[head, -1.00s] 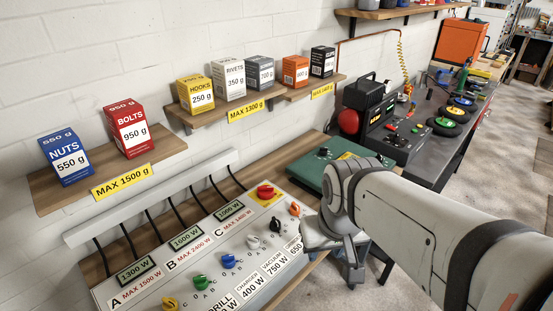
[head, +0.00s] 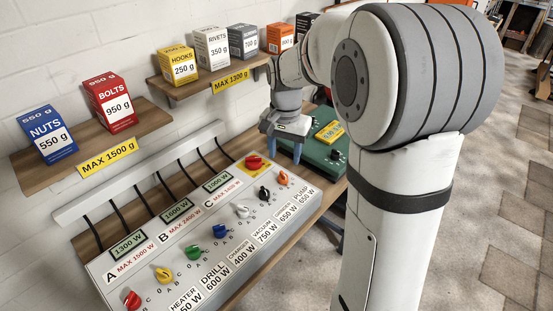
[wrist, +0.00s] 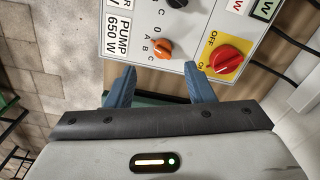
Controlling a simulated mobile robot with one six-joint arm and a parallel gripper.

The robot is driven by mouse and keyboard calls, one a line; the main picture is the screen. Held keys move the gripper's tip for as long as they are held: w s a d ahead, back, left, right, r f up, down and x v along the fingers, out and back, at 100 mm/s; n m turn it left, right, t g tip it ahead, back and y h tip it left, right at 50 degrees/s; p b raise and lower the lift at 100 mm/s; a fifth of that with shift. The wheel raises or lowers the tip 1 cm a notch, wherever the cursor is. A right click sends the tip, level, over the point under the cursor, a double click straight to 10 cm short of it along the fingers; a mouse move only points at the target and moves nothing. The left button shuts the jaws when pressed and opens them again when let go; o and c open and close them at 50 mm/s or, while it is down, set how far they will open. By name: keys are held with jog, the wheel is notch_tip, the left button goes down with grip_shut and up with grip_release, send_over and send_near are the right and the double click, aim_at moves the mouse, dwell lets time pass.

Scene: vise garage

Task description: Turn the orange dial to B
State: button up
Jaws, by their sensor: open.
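The orange dial (head: 283,177) sits at the far right end of the white control panel (head: 100,270), above the PUMP 650 W label. In the wrist view the orange dial (wrist: 163,49) is just ahead of my fingertips, with small letters along its left side. I cannot tell for sure which letter it points to. My gripper (head: 285,150) is above the panel's far end, fingers down. In the wrist view its two blue fingers (wrist: 160,72) are apart, with nothing between them. No contact with the dial shows.
A red switch (wrist: 226,58) on a yellow plate is close to the right finger. A black dial (head: 264,191) and several other coloured dials line the panel. A green case (head: 320,155) lies behind my gripper. Shelves with boxes (head: 108,103) hang on the wall.

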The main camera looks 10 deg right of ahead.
aim_at(283, 174)
jog(key=shift+w+f, duration=0.25)
notch_tip(283, 174, down, 8)
jog(key=shift+r, duration=0.25)
jog(key=shift+c, duration=0.3)
jog(key=c, duration=0.9)
